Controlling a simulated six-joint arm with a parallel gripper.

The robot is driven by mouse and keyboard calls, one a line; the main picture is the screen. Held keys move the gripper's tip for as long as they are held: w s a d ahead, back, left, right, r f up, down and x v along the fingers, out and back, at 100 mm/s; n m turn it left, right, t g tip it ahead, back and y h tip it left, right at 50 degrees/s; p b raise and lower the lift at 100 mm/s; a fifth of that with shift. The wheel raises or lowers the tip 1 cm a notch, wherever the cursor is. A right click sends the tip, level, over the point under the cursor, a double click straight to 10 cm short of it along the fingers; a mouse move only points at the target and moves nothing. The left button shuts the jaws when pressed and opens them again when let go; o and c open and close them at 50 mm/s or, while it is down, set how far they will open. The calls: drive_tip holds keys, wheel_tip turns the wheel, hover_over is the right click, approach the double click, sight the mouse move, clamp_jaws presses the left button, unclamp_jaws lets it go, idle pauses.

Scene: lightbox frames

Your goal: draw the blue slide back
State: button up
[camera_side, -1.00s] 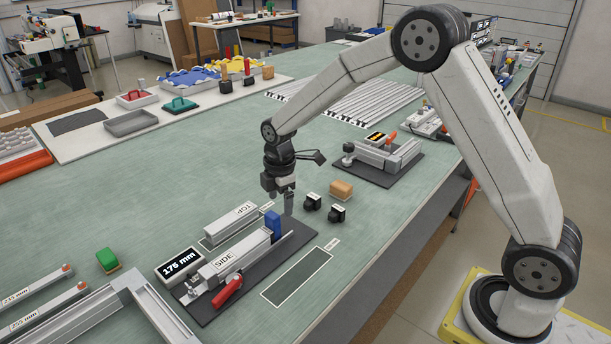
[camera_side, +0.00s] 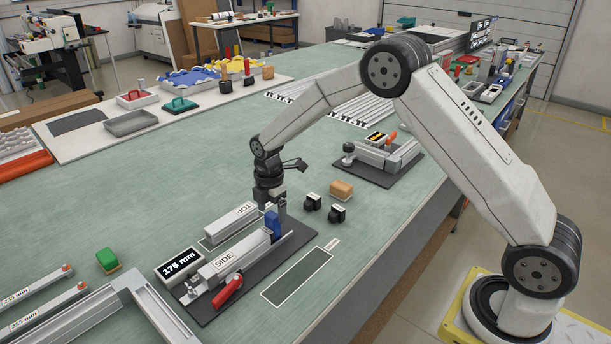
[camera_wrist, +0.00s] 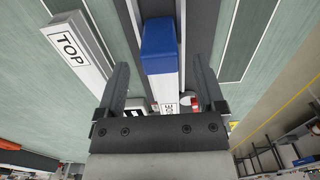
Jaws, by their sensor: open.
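The blue slide (camera_side: 272,225) is a blue block at the far end of the near measuring jig, against the end of the white bar marked SIDE (camera_side: 235,255). My gripper (camera_side: 274,207) is just above the blue slide in the side view. In the wrist view the blue slide (camera_wrist: 158,47) lies ahead, between the lines of my two open fingers (camera_wrist: 161,82). The fingers look empty, one on each side of the jig's line. I cannot tell from the wrist view whether they touch the slide.
A bar marked TOP (camera_side: 236,222) lies left of the jig. The jig has a red lever (camera_side: 228,290) and a 175 mm display (camera_side: 180,263). Two black blocks (camera_side: 337,213) and a tan block (camera_side: 341,189) stand to the right. A second jig (camera_side: 380,160) is farther back.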

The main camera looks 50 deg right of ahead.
sight(272, 214)
drive_tip(key=shift+f, duration=2.25)
clamp_jaws()
